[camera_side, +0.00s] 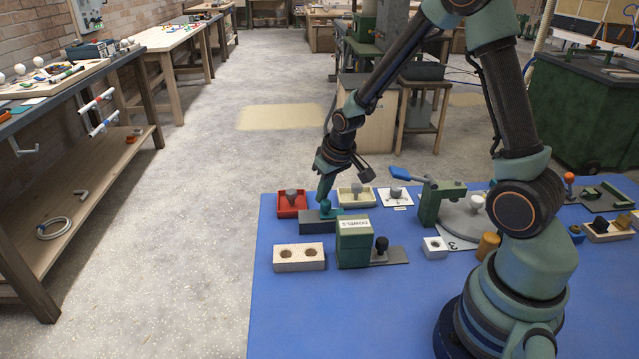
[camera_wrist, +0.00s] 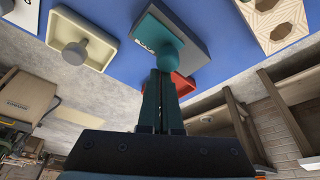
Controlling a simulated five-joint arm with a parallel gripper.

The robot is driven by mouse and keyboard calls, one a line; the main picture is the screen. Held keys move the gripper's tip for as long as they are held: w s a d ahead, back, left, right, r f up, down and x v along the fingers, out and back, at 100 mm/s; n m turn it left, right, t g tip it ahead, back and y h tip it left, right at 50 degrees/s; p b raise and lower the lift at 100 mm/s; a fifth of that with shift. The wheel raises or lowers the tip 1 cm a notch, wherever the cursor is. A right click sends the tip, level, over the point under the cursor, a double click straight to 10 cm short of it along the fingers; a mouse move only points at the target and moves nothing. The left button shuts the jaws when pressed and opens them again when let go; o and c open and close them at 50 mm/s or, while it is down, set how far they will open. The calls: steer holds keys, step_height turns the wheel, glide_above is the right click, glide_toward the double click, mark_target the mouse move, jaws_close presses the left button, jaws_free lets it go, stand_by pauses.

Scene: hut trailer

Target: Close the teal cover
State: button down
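A low dark grey block (camera_side: 317,222) sits on the blue mat, with a round teal knob (camera_side: 325,205) on top. In the wrist view the grey block (camera_wrist: 192,28) shows a teal strip (camera_wrist: 149,27) along one side, with white lettering. I take the teal part as the cover; how far it is closed I cannot tell. My gripper (camera_side: 324,197) points down at the knob from above. In the wrist view its fingers (camera_wrist: 158,78) are close together, with their tips at the teal knob (camera_wrist: 165,53). Whether they touch it is unclear.
A red tray (camera_side: 281,211) and a cream tray (camera_side: 341,203) with grey knobs stand just behind. A green box (camera_side: 353,246) and a pale block with two holes (camera_side: 282,265) stand in front. A green clamp (camera_side: 430,203) is to the right. The front of the mat (camera_side: 330,325) is clear.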

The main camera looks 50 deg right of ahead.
steer(key=shift+w+d, duration=0.1)
steer(key=shift+w, duration=0.5)
steer(key=w, duration=0.3)
steer(key=shift+d, duration=0.25)
steer(key=s+a+r+n+t, duration=0.1)
steer(key=s+a+r, duration=0.2)
steer(key=s+r, duration=0.35)
steer(key=s+a+r, duration=0.3)
steer(key=s+r, duration=0.1)
steer(key=r, duration=0.6)
steer(key=s+a+r, duration=0.2)
steer(key=s+a, duration=0.1)
steer(key=s, duration=0.4)
steer(key=shift+s+a+r+n+t+y, duration=0.15)
steer(key=shift+s+r+n+t+y, duration=0.1)
steer(key=shift+s+n+t+y, duration=0.15)
